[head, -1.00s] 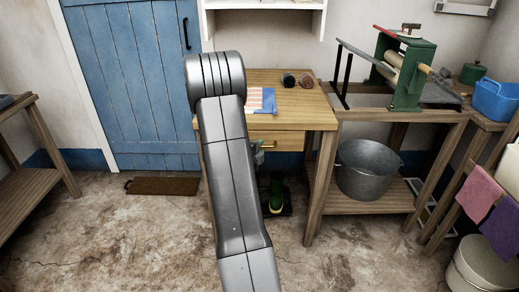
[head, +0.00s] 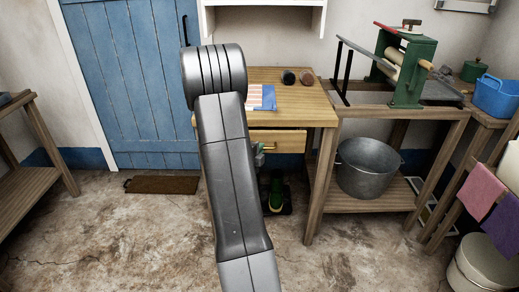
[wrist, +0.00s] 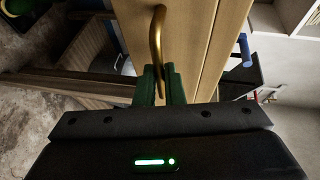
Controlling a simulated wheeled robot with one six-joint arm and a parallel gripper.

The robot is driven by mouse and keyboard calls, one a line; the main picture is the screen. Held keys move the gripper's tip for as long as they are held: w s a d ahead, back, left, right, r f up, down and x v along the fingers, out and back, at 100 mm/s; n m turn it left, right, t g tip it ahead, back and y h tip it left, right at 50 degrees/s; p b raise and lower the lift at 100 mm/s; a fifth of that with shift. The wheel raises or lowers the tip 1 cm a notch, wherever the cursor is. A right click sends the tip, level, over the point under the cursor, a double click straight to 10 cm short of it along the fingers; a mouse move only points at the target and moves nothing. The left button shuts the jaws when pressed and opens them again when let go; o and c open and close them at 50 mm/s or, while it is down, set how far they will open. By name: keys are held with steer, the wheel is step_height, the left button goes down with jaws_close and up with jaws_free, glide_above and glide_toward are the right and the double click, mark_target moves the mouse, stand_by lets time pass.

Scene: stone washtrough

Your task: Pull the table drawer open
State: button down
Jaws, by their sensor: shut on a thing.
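The wooden table (head: 318,112) stands against the back wall, with its drawer (head: 285,141) under the top. The drawer front has a curved brass handle, seen close up in the wrist view (wrist: 156,30). My gripper (head: 259,157) is at the drawer front, mostly hidden behind my arm in the head view. In the wrist view its green fingers (wrist: 160,74) are shut on the lower end of the handle. The drawer front (wrist: 186,42) fills the upper middle there. The drawer seems to stand out slightly from the table; how far is hard to tell.
A striped cloth (head: 261,97) and two dark rolls lie on the table. A bench with a green mangle (head: 408,75) and a metal bucket (head: 369,166) stands at right. Dark green boots (head: 276,192) are under the table. The floor in front is clear.

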steer(key=s+b, duration=0.4)
steer(key=s, duration=0.7)
steer(key=shift+s, duration=0.35)
steer(key=c, duration=1.5)
jaws_free()
steer(key=p+v, duration=0.1)
steer(key=v, duration=1.2)
steer(key=shift+s+a+r, duration=0.15)
steer(key=shift+s, duration=0.15)
steer(key=b+x, duration=0.1)
steer(key=x, duration=1.3)
